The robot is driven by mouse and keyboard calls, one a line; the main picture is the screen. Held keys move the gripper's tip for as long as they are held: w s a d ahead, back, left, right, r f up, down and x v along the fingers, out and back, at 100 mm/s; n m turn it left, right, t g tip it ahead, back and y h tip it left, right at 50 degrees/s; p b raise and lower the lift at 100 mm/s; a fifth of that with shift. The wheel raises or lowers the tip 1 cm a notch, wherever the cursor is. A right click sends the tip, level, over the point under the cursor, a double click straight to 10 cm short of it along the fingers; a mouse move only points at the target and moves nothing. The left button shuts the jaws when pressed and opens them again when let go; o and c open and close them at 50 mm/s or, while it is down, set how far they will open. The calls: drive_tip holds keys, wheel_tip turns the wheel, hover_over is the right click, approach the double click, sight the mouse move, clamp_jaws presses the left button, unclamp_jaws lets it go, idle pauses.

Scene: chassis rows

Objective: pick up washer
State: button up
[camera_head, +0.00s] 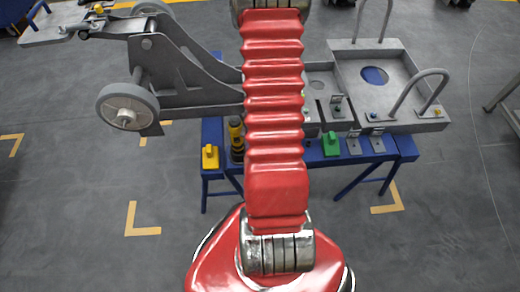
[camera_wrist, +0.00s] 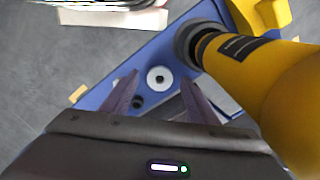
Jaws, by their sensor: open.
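The washer (camera_wrist: 159,78), a pale flat ring with a dark centre, lies on the blue bench surface (camera_wrist: 128,65) in the wrist view. My gripper (camera_wrist: 160,86) is open, with its two dark fingers pointing toward the washer, one to each side of it in the picture. Nothing is between the fingers in their grip. I cannot tell the height of the fingertips above the bench. In the head view my red arm covers the middle of the bench, and neither the washer nor the gripper shows.
A large yellow and black cylinder (camera_wrist: 260,75) stands close to the right finger. A small dark round part (camera_wrist: 137,102) is near the left finger. The head view shows a yellow block (camera_head: 210,157), a green block (camera_head: 331,144) and a grey wheeled chassis (camera_head: 187,78).

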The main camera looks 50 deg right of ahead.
drive_tip(key=c, duration=1.2)
drive_tip(key=shift+r, duration=0.15)
drive_tip(key=shift+r, duration=4.9)
